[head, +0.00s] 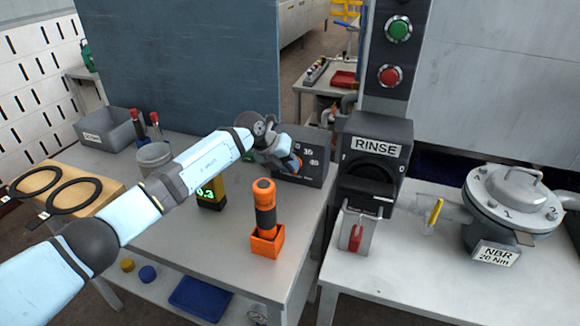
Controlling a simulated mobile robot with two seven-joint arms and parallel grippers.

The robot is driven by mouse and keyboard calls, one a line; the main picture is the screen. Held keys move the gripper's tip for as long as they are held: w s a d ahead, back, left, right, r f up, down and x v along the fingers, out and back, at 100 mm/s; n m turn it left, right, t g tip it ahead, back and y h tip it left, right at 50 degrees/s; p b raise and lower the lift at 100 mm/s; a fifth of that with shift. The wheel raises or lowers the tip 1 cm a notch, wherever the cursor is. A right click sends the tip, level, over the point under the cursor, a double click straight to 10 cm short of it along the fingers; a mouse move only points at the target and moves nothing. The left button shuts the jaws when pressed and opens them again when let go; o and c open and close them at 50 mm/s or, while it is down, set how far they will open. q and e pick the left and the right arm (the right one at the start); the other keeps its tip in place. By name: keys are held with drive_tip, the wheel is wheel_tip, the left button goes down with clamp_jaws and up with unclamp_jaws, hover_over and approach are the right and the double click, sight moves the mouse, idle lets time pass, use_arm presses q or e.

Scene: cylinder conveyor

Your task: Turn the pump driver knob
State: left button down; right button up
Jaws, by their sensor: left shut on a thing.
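The pump driver (318,174) looks like a dark grey box with white numbers on its face, at the back right of the left table. An orange bit of its knob (298,162) shows beside my left gripper (291,162). My left arm reaches in from the left, and the gripper is at the box's front face, shut on the knob. The hand hides most of the knob and the left part of the dial, so the knob's pointer cannot be made out. My right gripper does not show.
An orange and black tool (265,207) stands in an orange holder in front of the box. A yellow-black meter (211,193) reading 0.3 is partly behind my arm. A RINSE unit (376,150) stands to the right.

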use_arm(q)
drive_tip(key=shift+a+h, duration=0.1)
drive_tip(key=shift+h, duration=0.5)
drive_tip(key=c, duration=1.1)
unclamp_jaws()
drive_tip(key=v, duration=1.3)
drive_tip(key=shift+a+r, duration=0.25)
drive_tip(key=shift+a, duration=0.05)
